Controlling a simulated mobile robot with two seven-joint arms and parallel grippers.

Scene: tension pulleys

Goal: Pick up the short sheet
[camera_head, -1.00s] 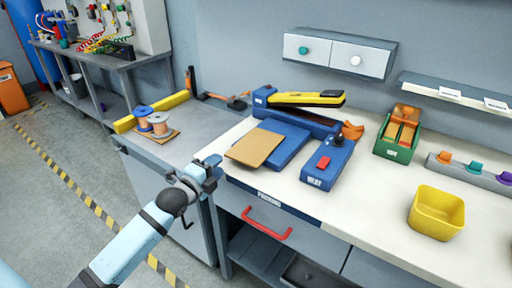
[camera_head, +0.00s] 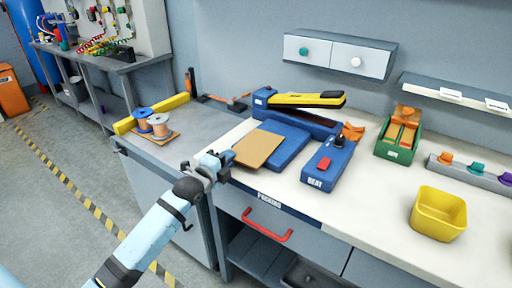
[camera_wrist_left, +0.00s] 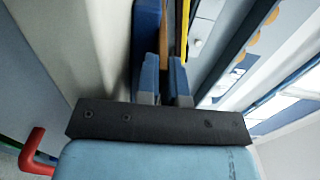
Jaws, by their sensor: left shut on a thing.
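The short sheet, a tan rectangular piece (camera_head: 260,149), lies over the left part of a blue flat block on the bench. My left gripper (camera_head: 222,164) is at the sheet's near left edge, shut on it. In the left wrist view, the two blue-grey fingertips (camera_wrist_left: 165,82) stand close together, with a thin brown strip of the sheet (camera_wrist_left: 171,28) seen edge-on beyond them. The gripped edge is mostly hidden by the fingers. My right gripper is not in view.
A yellow-armed blue sealer (camera_head: 300,100) stands behind the block, and a blue box with a red button (camera_head: 328,162) to its right. A yellow bin (camera_head: 438,214) and green holder (camera_head: 399,136) are farther right. Wire spools (camera_head: 158,126) stand left. A red drawer handle (camera_head: 268,226) is below.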

